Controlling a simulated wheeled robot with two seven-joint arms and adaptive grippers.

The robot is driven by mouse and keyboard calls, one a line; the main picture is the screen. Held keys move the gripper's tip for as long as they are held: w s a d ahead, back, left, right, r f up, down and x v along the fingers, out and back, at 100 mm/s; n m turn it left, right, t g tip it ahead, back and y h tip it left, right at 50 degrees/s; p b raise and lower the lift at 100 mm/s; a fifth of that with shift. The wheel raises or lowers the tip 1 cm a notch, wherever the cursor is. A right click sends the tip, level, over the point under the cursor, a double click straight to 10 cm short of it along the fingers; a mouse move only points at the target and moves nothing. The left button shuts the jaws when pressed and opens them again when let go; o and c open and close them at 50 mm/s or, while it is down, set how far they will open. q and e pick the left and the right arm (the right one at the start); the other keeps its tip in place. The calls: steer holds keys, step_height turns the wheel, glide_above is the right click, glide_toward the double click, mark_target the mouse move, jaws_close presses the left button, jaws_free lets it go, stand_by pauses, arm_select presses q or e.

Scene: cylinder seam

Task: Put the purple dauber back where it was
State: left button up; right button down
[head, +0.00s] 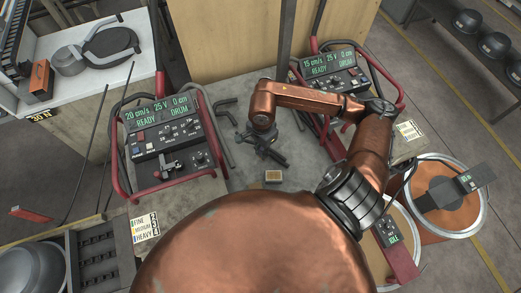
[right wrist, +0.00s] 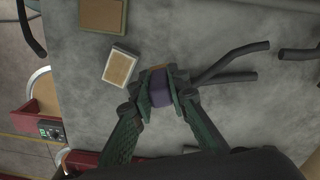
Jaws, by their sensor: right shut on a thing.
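In the right wrist view the purple dauber (right wrist: 161,94) sits between the fingertips of my right gripper (right wrist: 160,98), which is shut on it. Its tan end shows just beyond the fingers. The dauber is over the grey worktop; I cannot tell if it touches it. In the head view my right gripper (head: 262,146) points down over the middle of the worktop, and the dauber is too small or hidden to make out. A small tan pad in a pale frame (right wrist: 120,67) lies close to the gripper; it also shows in the head view (head: 273,176). My left gripper is not in view.
Dark bent rods (right wrist: 232,64) lie beside the gripper. A left control box (head: 168,135) and a right control box (head: 335,75), both with red frames, flank the worktop. A brown square (right wrist: 102,14) lies past the pad.

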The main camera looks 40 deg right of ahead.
steer(key=f, duration=0.1)
steer(key=w+d+f, duration=0.1)
steer(key=w+f, duration=0.1)
steer(key=shift+w+d+f+p, duration=0.1)
steer(key=shift+d+f+p, duration=0.15)
steer(key=shift+p, duration=0.15)
step_height(320, 180, down, 3)
steer(key=shift+w+d+f+p, duration=0.1)
steer(key=shift+w+f+p, duration=0.05)
steer(key=shift+p, duration=0.75)
steer(key=shift+f, duration=0.1)
steer(key=shift+f+b, duration=0.15)
steer(key=shift+b, duration=0.15)
steer(key=c, duration=1.8)
jaws_free()
steer(key=shift+c, duration=0.2)
